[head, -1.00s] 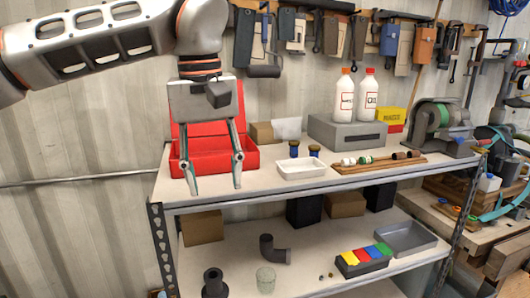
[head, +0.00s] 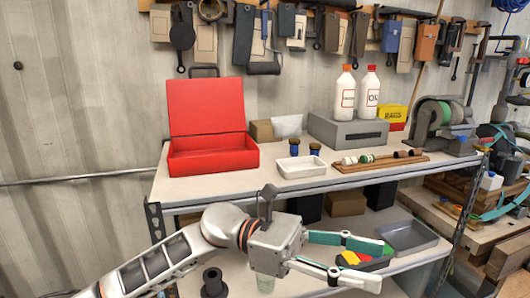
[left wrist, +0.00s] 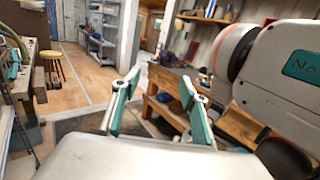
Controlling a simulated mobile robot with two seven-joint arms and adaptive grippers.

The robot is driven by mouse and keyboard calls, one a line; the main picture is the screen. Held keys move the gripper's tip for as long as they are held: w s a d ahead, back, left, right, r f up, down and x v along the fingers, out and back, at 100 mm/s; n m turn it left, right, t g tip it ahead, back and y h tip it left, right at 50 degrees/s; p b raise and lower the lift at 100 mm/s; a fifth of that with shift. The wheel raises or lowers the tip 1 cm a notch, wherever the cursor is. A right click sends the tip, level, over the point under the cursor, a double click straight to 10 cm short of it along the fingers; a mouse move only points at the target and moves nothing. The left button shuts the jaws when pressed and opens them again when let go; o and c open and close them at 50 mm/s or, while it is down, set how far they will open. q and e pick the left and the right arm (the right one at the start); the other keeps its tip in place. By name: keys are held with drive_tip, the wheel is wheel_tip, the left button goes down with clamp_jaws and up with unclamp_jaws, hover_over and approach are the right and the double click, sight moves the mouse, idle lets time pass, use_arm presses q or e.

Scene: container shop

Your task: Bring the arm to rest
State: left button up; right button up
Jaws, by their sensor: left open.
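My left gripper (head: 376,262) is in the lower middle of the head view, in front of the shelf unit. Its fingers point right and are spread open with nothing between them. In the left wrist view the two fingers (left wrist: 158,85) also stand apart and empty, with the room's floor beyond. The left arm comes in low from the left and hides part of the lower shelf. My right gripper is in neither view.
An open red toolbox (head: 212,155), a white tray (head: 301,168), a grey box (head: 347,133) with two white bottles and a wooden rack (head: 380,162) stand on the upper shelf. A grey tray (head: 408,237) and a block with coloured pieces (head: 352,258) are on the lower shelf.

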use_arm(q)
drive_tip(key=w+a+f+n+t+h, duration=0.25)
drive_tip(key=w+n+t, duration=0.25)
drive_tip(key=n+t, duration=0.45)
drive_tip(key=w+a+f+n+t+h, duration=0.2)
drive_tip(key=w+a+n+t+h, duration=0.3)
drive_tip(key=n, duration=0.7)
drive_tip(key=w+a+f+n+t+y, duration=0.2)
drive_tip(key=a+f+n+t+y, duration=0.35)
drive_tip(key=f+n, duration=0.35)
drive_tip(key=w+a+f+n+t+y, duration=0.2)
drive_tip(key=a+f+n+t+y, duration=0.35)
drive_tip(key=f+n+y, duration=0.35)
drive_tip(key=s+a+f+n+g+y, duration=0.1)
drive_tip(key=s+a+f+n+y, duration=0.1)
drive_tip(key=a+f+n, duration=0.35)
drive_tip(key=s+a+f+n+g+y, duration=0.1)
drive_tip(key=s+a+f+n+y, duration=0.15)
drive_tip(key=f, duration=0.55)
drive_tip(key=s+a+f+n+g+y, duration=0.1)
drive_tip(key=s+a+f+n+g, duration=0.1)
drive_tip(key=s+f, duration=0.5)
drive_tip(key=s+a+f+n+g+y, duration=0.2)
drive_tip(key=s+a+f+n, duration=0.3)
drive_tip(key=s+a+f, duration=0.2)
drive_tip(key=shift+s+a+f, duration=0.3)
drive_tip(key=shift+s+f, duration=0.45)
drive_tip(key=shift+f, duration=0.1)
drive_tip(key=shift+g, duration=0.25)
